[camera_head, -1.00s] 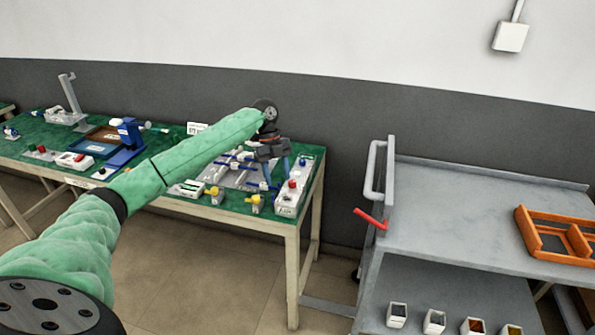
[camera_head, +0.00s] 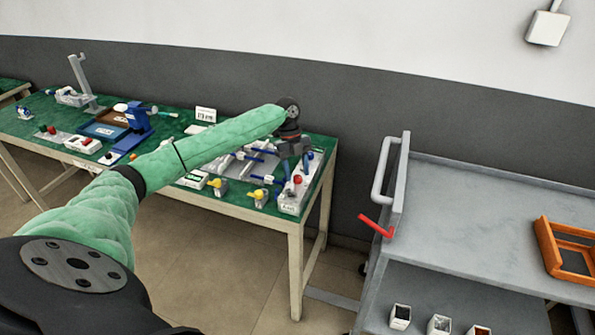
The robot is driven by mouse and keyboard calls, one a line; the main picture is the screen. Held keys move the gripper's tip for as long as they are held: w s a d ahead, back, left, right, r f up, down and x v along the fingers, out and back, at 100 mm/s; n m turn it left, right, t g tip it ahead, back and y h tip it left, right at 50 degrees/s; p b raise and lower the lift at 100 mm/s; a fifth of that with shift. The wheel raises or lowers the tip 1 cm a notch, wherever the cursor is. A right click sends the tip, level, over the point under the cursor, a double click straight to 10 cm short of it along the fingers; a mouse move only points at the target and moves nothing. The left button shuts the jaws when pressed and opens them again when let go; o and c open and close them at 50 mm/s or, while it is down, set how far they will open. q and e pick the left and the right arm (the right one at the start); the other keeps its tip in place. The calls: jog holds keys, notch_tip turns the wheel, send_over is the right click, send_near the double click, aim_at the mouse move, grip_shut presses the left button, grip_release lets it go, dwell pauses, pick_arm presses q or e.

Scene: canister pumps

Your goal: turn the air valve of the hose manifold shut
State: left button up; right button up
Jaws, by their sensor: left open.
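A grey plate (camera_head: 238,167) with pipe fittings and blue handles lies near the right end of the green-topped table; it looks like the hose manifold. Beside it, at the table's right end, is a long white block (camera_head: 289,203) with a red knob (camera_head: 297,179). I cannot tell for sure which handle is the air valve. My left gripper (camera_head: 294,165) is open, pointing down over this end of the table. It hides part of the fittings, and its green arm hides the plate's left side. I cannot tell whether its fingers touch anything. My right gripper is not in view.
Two yellow-knobbed fittings (camera_head: 260,195) sit along the front edge of the table (camera_head: 232,208). A blue press (camera_head: 136,130) and trays stand further left.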

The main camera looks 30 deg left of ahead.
pick_arm(q)
jog(key=shift+s+d+f, duration=0.15)
jog(key=shift+f, duration=0.35)
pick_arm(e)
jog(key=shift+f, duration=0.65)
